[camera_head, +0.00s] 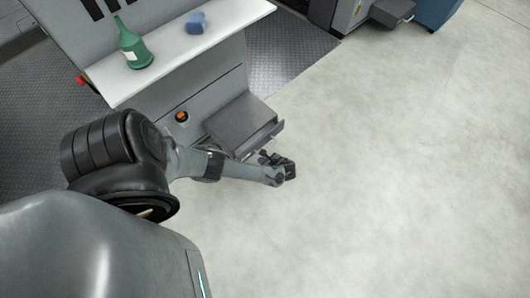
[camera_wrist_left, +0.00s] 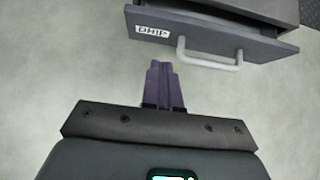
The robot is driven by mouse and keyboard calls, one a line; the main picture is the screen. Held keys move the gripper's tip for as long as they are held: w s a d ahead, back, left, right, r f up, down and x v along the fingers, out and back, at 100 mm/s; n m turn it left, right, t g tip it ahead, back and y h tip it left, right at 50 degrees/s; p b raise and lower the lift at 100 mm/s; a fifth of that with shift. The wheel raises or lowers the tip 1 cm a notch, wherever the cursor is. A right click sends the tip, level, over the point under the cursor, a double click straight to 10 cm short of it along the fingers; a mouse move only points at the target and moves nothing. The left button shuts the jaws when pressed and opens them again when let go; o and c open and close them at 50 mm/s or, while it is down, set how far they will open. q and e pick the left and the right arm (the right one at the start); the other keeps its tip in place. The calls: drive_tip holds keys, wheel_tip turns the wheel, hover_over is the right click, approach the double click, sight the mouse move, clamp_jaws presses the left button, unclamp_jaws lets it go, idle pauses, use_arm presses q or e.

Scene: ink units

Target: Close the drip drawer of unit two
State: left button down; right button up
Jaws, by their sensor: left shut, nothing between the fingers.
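The drip drawer (camera_head: 240,121) is grey and sticks out from the front of the grey ink unit (camera_head: 190,97). In the left wrist view its front panel (camera_wrist_left: 262,48) shows a "DRIP" label (camera_wrist_left: 153,32) and a pale bar handle (camera_wrist_left: 207,57). My left gripper (camera_head: 280,165) is just off the drawer front, over the floor. In the left wrist view its dark fingers (camera_wrist_left: 162,75) are together and empty, pointing toward the panel below the label, left of the handle, with a small gap visible. I cannot tell the unit's number. My right gripper is not in view.
A white shelf (camera_head: 220,37) on the unit holds a green bottle (camera_head: 134,48) and a blue sponge-like block (camera_head: 195,22). An orange button (camera_head: 182,117) sits beside the drawer. Another grey machine (camera_head: 347,14) stands at the top. The pale floor (camera_head: 400,170) to the right is clear.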

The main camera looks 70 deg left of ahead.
sight(248, 152)
use_arm(q)
drive_tip(key=s+a+f+b, duration=0.1)
drive_tip(key=a, duration=0.1)
drive_tip(key=s+a+f+b, duration=0.1)
drive_tip(key=a, duration=0.1)
drive_tip(key=a+f+b, duration=0.1)
drive_tip(key=a+b, duration=0.1)
drive_tip(key=shift+s+f, duration=0.35)
drive_tip(key=shift+s, duration=0.05)
drive_tip(key=shift+s+a+r, duration=0.1)
drive_tip(key=shift+s+a, duration=0.1)
drive_tip(key=shift+a, duration=0.2)
